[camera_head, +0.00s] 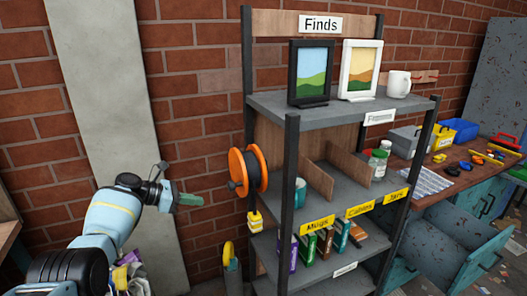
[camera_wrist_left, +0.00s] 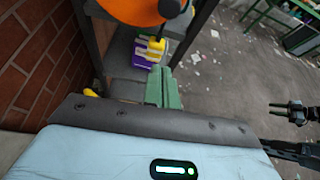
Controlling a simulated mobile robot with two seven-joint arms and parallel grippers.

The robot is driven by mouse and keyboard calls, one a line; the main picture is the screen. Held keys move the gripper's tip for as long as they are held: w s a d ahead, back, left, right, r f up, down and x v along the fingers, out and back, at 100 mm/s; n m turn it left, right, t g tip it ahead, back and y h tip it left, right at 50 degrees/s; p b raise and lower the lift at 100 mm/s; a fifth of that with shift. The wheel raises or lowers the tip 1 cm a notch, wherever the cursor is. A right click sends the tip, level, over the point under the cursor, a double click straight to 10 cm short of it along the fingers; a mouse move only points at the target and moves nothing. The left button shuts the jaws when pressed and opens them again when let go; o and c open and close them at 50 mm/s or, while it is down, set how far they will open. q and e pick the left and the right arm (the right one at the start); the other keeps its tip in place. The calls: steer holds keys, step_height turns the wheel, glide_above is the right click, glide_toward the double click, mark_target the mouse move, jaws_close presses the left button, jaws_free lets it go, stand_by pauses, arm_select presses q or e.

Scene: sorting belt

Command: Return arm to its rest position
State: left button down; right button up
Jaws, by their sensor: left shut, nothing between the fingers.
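My left arm (camera_head: 108,215) comes in from the lower left, in front of the brick wall. My left gripper (camera_head: 190,199) is shut and empty, its green fingers pointing right toward the shelf unit and apart from it. In the left wrist view the green fingers (camera_wrist_left: 164,88) lie together with nothing between them.
The shelf unit (camera_head: 292,180) stands right of the gripper, with an orange spool (camera_head: 247,170) on its side. It holds two picture frames, a white mug (camera_head: 399,84), jars and books. A cluttered workbench (camera_head: 445,198) is further right. The wrist view shows littered floor (camera_wrist_left: 235,75).

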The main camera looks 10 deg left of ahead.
arm_select(q)
steer(key=s+f+m+y, duration=0.2)
steer(key=s+f, duration=0.2)
steer(key=f, duration=0.6)
steer(key=s+f+m+y, duration=0.3)
steer(key=f, duration=0.6)
steer(key=s+d+f+m+g+y, duration=0.1)
steer(key=s+d+f+m+y, duration=0.15)
steer(key=s+f+m, duration=0.9)
steer(key=s+d+f+m+t+y, duration=0.1)
steer(key=s+d+f, duration=0.1)
steer(key=s, duration=0.6)
steer(key=s+d+f+m+y, duration=0.1)
steer(key=s+d+f+m, duration=0.15)
steer(key=s, duration=0.55)
steer(key=s+d+r+m+t, duration=0.1)
steer(key=s+d+r+m, duration=0.1)
steer(key=s, duration=0.5)
steer(key=s+d+r+m+t, duration=0.1)
steer(key=s+d+r+m, duration=0.2)
steer(key=s, duration=0.4)
steer(key=shift+s+d+r+m+h, duration=0.15)
steer(key=shift+d+r+m+h, duration=0.2)
steer(key=shift+r+m, duration=0.6)
